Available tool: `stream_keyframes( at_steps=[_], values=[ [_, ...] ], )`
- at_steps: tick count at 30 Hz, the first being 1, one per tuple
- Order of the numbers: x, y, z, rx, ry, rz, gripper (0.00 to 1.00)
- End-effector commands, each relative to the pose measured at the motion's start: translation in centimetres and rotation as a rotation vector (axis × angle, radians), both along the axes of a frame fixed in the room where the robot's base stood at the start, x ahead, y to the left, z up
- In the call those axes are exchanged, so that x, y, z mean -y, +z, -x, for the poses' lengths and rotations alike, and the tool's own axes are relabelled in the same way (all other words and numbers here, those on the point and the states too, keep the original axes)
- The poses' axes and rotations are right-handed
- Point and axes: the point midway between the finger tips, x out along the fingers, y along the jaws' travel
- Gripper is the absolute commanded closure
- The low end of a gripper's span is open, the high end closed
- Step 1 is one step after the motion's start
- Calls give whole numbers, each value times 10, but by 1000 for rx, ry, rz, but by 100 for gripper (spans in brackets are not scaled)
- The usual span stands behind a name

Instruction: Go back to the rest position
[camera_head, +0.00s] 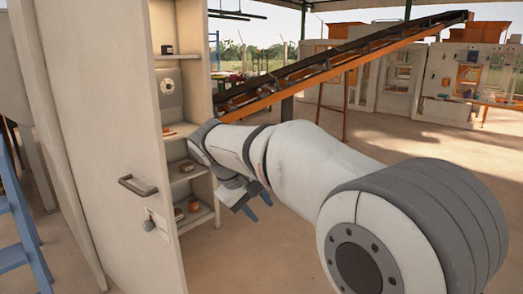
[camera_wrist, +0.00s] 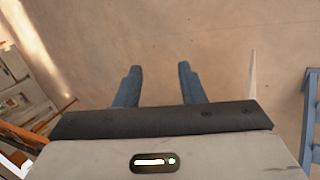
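My gripper (camera_head: 258,205) hangs beside the open side of a tall pale cabinet (camera_head: 105,120), pointing down. In the wrist view my gripper (camera_wrist: 160,70) shows two blue fingers spread apart, with only bare floor between them. It is open and empty. My white arm reaches from the lower right of the head view toward the cabinet shelves. It hides part of the shelf area behind it.
Small brown blocks (camera_head: 193,206) sit on the lower cabinet shelves. A handle (camera_head: 137,186) juts from the cabinet's pale front panel. A conveyor (camera_head: 330,70) slopes up behind. A blue ladder (camera_head: 18,215) stands left. The floor (camera_head: 240,262) below my arm is clear.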

Motion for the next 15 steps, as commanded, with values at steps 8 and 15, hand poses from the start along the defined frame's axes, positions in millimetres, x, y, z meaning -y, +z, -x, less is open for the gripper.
stream_keyframes(
  at_steps=[8, 15],
  values=[
    [111, -35, 99, -12, -235, -277, 64],
    [154, -82, 187, 43, -450, -493, 64]
  ],
)
